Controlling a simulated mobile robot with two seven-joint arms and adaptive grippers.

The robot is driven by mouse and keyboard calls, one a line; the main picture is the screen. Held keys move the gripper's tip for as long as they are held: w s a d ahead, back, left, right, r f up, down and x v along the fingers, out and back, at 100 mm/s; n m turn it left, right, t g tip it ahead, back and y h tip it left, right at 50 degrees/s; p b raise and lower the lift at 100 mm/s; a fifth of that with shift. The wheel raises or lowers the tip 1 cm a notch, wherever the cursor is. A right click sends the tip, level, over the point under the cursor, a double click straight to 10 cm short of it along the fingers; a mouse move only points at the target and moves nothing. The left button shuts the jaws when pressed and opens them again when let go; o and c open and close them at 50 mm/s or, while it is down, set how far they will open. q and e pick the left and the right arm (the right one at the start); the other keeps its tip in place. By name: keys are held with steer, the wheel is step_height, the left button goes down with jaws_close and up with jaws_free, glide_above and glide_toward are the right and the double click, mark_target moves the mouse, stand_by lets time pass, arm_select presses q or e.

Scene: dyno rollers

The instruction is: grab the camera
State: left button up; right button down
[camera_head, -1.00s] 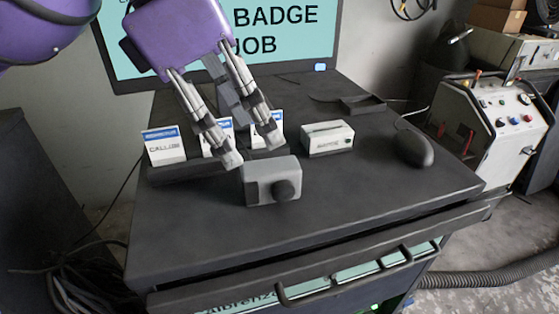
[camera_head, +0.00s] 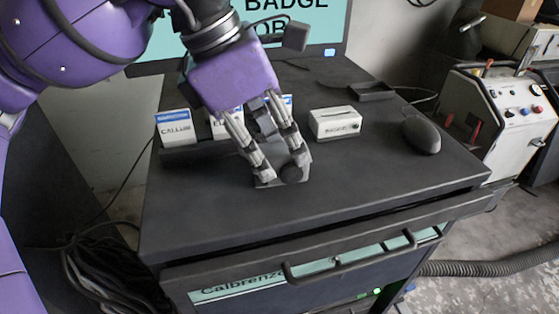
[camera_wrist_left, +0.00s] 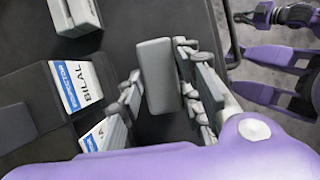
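The camera (camera_head: 268,183) is a small grey box with a dark round lens, near the middle of the black cart top. In the left wrist view its grey top (camera_wrist_left: 158,75) lies between the fingers. My left gripper (camera_head: 279,168) points down over it, with one finger on each side. The fingers (camera_wrist_left: 160,85) sit very close to both sides, and whether they press on it is not clear. Part of the camera is hidden behind the fingers in the head view.
Name badges (camera_head: 174,128) stand in a dark holder behind the camera to the left. A white box (camera_head: 336,122) and a dark mouse (camera_head: 421,135) are to the right. A monitor (camera_head: 318,25) stands behind. The front of the cart top (camera_head: 225,215) is clear.

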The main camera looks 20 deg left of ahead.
arm_select(q)
jaws_close()
steer(key=shift+r, duration=0.1)
